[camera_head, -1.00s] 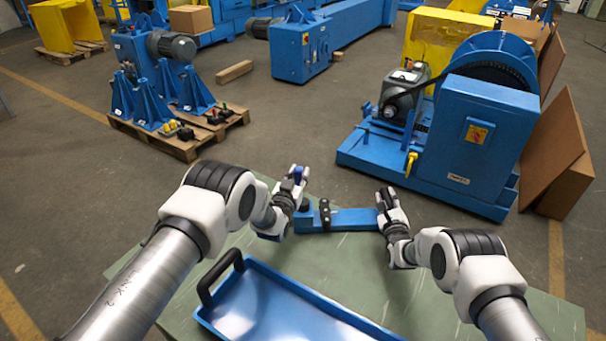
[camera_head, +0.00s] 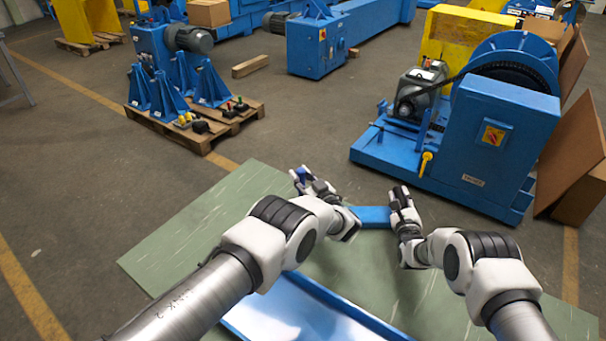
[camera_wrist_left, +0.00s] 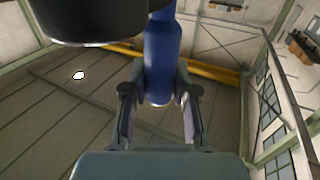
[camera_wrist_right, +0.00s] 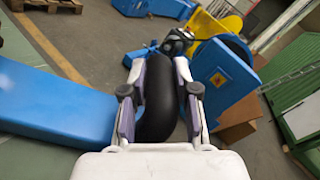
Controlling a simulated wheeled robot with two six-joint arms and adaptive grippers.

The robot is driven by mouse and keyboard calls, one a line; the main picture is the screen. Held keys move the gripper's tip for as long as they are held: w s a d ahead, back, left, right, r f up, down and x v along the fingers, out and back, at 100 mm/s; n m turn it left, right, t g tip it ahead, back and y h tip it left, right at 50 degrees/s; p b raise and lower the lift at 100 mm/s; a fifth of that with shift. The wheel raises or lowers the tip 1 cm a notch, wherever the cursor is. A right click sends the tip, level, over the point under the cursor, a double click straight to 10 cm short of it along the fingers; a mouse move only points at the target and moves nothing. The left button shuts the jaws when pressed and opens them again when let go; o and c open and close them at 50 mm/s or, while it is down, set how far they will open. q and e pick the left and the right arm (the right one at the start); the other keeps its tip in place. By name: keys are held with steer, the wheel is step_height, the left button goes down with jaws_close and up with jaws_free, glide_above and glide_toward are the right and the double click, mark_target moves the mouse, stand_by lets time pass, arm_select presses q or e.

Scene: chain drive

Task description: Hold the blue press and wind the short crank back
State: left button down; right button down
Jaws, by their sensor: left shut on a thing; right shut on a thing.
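The blue press (camera_head: 372,217) lies on the green table; my left wrist hides its left part in the head view. Its blue body also shows at the left of the right wrist view (camera_wrist_right: 60,108). My right gripper (camera_head: 401,196) is at its right end, shut on a black curved handle (camera_wrist_right: 158,95). My left gripper (camera_head: 303,182) is at the far left end of the press. It is shut on an upright blue cylindrical grip (camera_wrist_left: 162,50), apparently the crank handle. The crank arm itself is hidden in the head view.
A blue tray (camera_head: 345,297) lies on the near part of the green table (camera_head: 190,225), partly under my left arm. The table's left side is bare. Beyond it stand a blue machine (camera_head: 500,130) and a pallet (camera_head: 205,140) with blue brackets.

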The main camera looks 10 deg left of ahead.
arm_select(q)
steer(key=shift+s+a+r+n+g+y, duration=0.15)
steer(key=shift+s+n+g+y, duration=0.15)
steer(key=shift+n+g+y, duration=0.4)
steer(key=c, duration=0.9)
jaws_free()
steer(key=shift+a, duration=0.15)
